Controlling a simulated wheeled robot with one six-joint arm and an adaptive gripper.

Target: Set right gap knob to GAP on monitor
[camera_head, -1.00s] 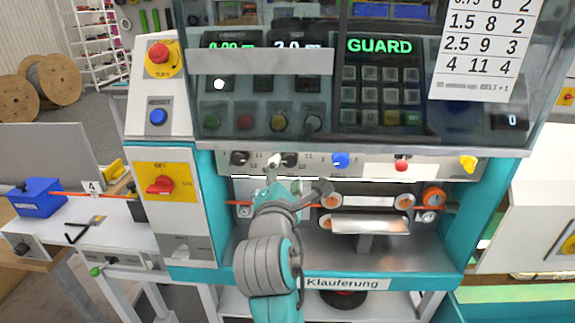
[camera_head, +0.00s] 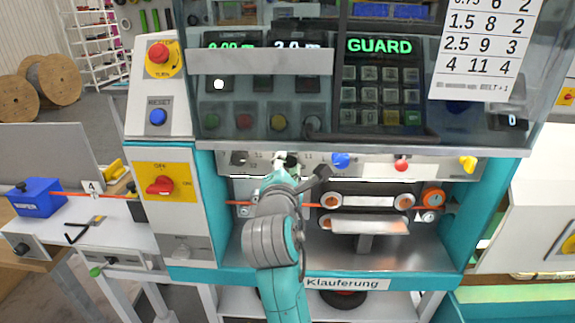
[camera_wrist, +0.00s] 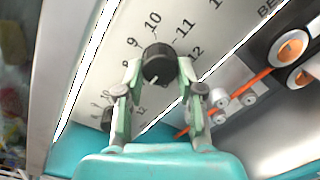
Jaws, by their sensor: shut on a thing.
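The right gap knob (camera_wrist: 158,63) is black and round. In the wrist view it sits between my fingertips, with printed numbers from 8 to 12 around it. My gripper (camera_wrist: 160,72) is shut on this knob; the fingers hide part of its sides, and I cannot clearly read its setting. In the head view my gripper (camera_head: 285,160) covers much of the knob. The left gap knob (camera_head: 238,158) is apart from my gripper. The monitor (camera_head: 380,47) shows green GUARD; other readouts are partly covered by a grey bar. I see no clear GAP value on it.
An orange cable (camera_head: 245,203) and rollers (camera_head: 368,201) are below the strip. A number chart (camera_head: 487,45) hangs at upper right.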

